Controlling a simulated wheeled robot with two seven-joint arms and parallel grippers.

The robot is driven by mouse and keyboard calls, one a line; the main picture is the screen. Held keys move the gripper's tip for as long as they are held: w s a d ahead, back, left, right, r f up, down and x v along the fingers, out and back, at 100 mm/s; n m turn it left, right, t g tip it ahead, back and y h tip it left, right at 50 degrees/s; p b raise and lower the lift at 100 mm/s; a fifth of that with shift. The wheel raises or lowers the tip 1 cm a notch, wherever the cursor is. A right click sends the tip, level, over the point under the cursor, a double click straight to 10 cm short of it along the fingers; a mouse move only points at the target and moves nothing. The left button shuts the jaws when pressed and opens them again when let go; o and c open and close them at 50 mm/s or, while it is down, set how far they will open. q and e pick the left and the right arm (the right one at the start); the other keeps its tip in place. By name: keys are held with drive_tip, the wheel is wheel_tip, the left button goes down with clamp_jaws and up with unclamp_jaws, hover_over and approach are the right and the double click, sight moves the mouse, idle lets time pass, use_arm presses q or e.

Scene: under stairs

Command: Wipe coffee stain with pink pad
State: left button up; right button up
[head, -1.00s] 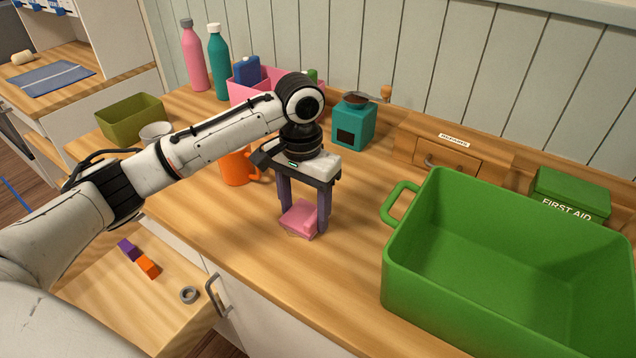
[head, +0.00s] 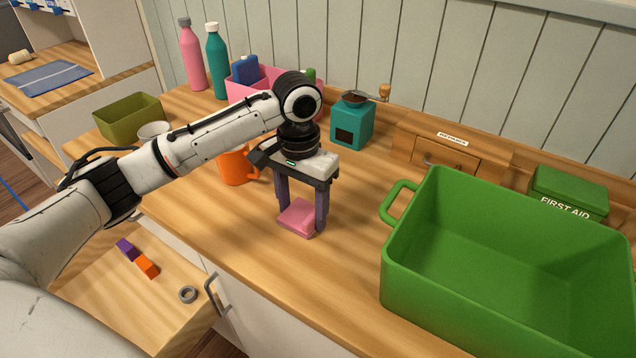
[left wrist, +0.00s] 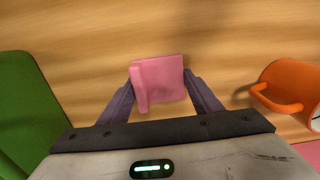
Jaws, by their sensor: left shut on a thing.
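The pink pad (head: 298,216) is low at the wooden counter, between the purple fingers of my left gripper (head: 301,220). My left gripper is shut on it and points straight down. In the left wrist view the pink pad (left wrist: 158,82) sits between both fingertips, with a raised strip along its left side. I cannot tell whether the pad presses flat on the wood. No coffee stain shows clearly; the pad and gripper hide the wood under them. My right gripper is not in view.
A large green bin (head: 520,290) stands to the right of the gripper. An orange mug (head: 233,167) is close behind on the left. A teal grinder (head: 352,124) and a wooden drawer box (head: 448,150) stand behind. The counter in front of the pad is bare.

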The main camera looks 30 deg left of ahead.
use_arm(q)
drive_tip(key=d, duration=0.3)
drive_tip(key=shift+s+d, duration=0.15)
drive_tip(key=shift+d, duration=0.05)
drive_tip(key=shift+d+r, duration=0.1)
drive_tip(key=shift+d, duration=0.1)
wheel_tip(320, 180, up, 6)
drive_tip(key=shift+f, duration=0.25)
wheel_tip(320, 180, up, 2)
drive_tip(key=shift+a+r, duration=0.15)
drive_tip(key=shift+r, duration=0.1)
